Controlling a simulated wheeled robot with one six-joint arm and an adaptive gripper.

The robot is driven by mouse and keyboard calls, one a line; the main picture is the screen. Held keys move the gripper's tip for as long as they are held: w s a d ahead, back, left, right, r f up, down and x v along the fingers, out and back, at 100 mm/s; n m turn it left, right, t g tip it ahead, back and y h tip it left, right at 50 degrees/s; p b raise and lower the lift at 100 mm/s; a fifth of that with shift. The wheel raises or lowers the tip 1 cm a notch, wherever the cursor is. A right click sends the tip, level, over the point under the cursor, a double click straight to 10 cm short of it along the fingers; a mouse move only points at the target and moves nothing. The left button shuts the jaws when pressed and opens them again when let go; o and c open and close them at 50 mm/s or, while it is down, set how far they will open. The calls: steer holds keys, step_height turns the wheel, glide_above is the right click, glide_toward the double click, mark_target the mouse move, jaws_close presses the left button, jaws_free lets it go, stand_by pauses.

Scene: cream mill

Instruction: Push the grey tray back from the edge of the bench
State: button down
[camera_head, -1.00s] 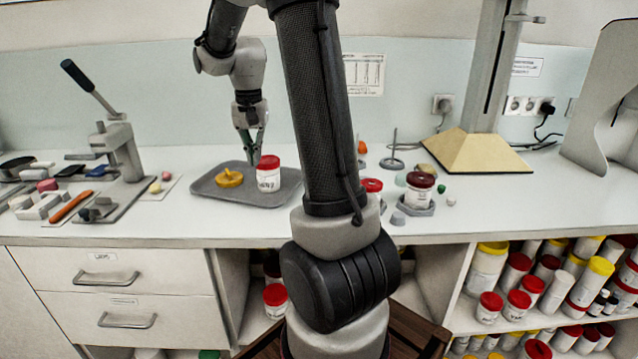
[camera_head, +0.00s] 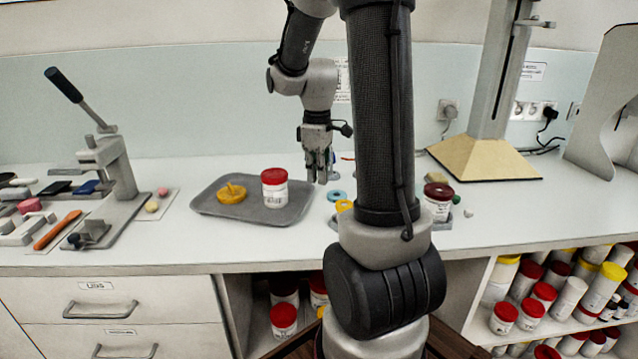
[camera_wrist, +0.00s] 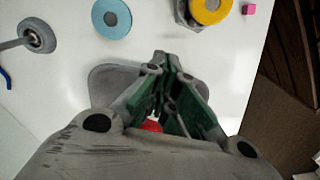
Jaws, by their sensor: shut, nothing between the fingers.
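The grey tray (camera_head: 222,212) lies flat on the bench, with a strip of bare bench between it and the front edge. It carries a yellow knobbed piece (camera_head: 232,194) and a white jar with a red lid (camera_head: 275,189). My gripper (camera_head: 318,180) points down just beyond the tray's right end, fingers together and empty; I cannot tell whether it touches the tray. In the wrist view the shut fingers (camera_wrist: 176,60) cover much of the tray (camera_wrist: 106,82), and a bit of red lid (camera_wrist: 152,126) shows between them.
A blue ring (camera_head: 337,196) and a yellow ring (camera_head: 343,206) lie right of the tray. A jar with a dark red lid (camera_head: 438,200) stands farther right. A lever press (camera_head: 118,180) stands to the left. Bench behind the tray is clear.

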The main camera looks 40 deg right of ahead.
mark_target(302, 205)
step_height(302, 205, down, 8)
steer(key=shift+f, duration=0.15)
stand_by(0.4)
steer(key=w+a, duration=0.1)
steer(key=w, duration=0.1)
steer(key=w+a, duration=0.1)
steer(key=w, duration=0.1)
steer(key=shift+a, duration=0.2)
